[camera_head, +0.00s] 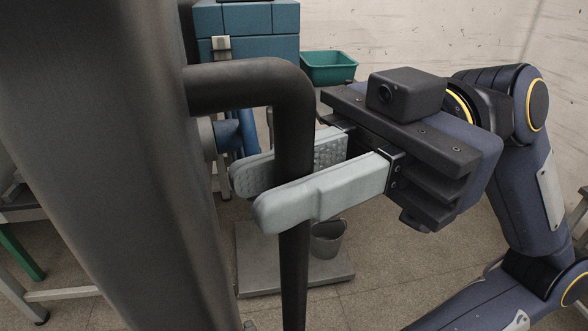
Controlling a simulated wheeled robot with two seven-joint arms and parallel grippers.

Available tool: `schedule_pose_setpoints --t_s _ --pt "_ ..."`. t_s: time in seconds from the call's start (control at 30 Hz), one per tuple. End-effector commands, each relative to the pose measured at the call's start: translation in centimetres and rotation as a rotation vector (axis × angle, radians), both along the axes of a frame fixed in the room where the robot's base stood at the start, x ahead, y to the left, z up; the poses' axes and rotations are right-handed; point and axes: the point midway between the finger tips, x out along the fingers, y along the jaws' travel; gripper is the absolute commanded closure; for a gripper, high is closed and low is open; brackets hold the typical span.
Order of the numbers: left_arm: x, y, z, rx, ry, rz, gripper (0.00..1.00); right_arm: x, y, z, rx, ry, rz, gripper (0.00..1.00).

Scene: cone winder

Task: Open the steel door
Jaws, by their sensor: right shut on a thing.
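The steel door (110,150) is a large dark grey panel that fills the left of the view and stands upright. A dark bar handle (293,130) juts from it to the right, bends and runs straight down. My right gripper (245,194) comes in from the right, with one pale finger behind the vertical bar and one in front of it. It is shut on the bar just below the bend. The fingertips reach past the bar toward the door. The lower end of the handle is out of view. My left gripper does not show.
Behind the handle stands a blue machine (247,22) with a green bin (328,67) beside it. A grey bucket (327,240) rests on a low grey platform (262,270). Green and grey frame legs (22,255) show at lower left. Bare floor lies around the platform.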

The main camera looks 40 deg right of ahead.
Motion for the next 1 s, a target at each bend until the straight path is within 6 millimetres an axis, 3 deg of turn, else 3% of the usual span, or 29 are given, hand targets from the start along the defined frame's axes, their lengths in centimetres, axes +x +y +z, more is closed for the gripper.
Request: schedule_pose_setpoints --t_s 0.03,0.07,0.2,0.57,1.0 --pt "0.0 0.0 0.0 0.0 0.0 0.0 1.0 0.0 0.0 0.2 0.005 -0.001 0.0 1.0" --pt "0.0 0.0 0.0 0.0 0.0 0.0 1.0 0.0 0.0 0.2 0.005 -0.001 0.0 0.79" --pt "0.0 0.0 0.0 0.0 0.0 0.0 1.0 0.0 0.0 0.2 0.004 -0.001 0.0 0.63" --pt "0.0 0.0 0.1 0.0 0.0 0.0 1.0 -0.1 -0.7 0.2 0.005 -0.001 -0.002 0.63" --pt "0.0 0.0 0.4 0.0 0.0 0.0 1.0 -1.6 -7.1 0.2 0.005 -0.002 -0.001 0.63"
